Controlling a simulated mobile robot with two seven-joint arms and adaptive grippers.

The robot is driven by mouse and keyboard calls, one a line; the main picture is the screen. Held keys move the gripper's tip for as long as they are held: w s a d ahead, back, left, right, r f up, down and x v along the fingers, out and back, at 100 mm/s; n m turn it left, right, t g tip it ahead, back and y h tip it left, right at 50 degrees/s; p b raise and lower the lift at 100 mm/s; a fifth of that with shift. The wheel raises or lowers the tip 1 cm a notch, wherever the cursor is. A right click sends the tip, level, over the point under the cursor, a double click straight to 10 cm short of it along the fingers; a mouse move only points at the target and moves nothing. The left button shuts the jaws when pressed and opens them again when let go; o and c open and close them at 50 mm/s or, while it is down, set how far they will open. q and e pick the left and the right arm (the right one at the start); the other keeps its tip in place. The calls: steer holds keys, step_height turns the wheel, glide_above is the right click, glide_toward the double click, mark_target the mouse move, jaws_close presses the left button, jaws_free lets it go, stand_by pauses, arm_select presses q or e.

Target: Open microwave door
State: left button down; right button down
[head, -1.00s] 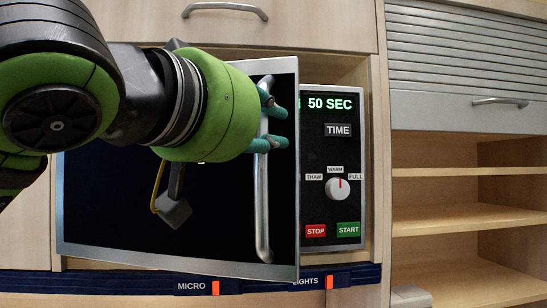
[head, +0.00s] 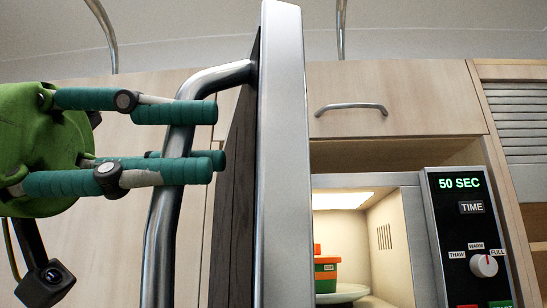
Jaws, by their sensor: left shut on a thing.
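The microwave door (head: 282,160) stands wide open and shows nearly edge-on in the head view, with its silver edge towards me. Its metal bar handle (head: 162,235) is on the left face of the door. My left gripper (head: 210,140), with green-wrapped fingers, comes in from the left and is shut around the upper part of the handle. The lit microwave interior (head: 388,245) shows to the right of the door. My right gripper is not in view.
A red, orange and green container (head: 326,272) sits on a pale plate (head: 342,292) inside the microwave. The control panel (head: 470,240) is on the right, reading 50 SEC. A cupboard with a metal handle (head: 351,108) is above.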

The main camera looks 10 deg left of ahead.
arm_select(q)
steer(key=s+a, duration=0.1)
steer(key=a, duration=0.5)
steer(key=shift+s+g, duration=0.25)
steer(key=shift+g, duration=0.05)
steer(key=shift+d+r, duration=0.1)
steer(key=c, duration=1.3)
jaws_free()
steer(key=s+a, duration=0.1)
steer(key=a, duration=1.1)
steer(key=shift+s, duration=0.35)
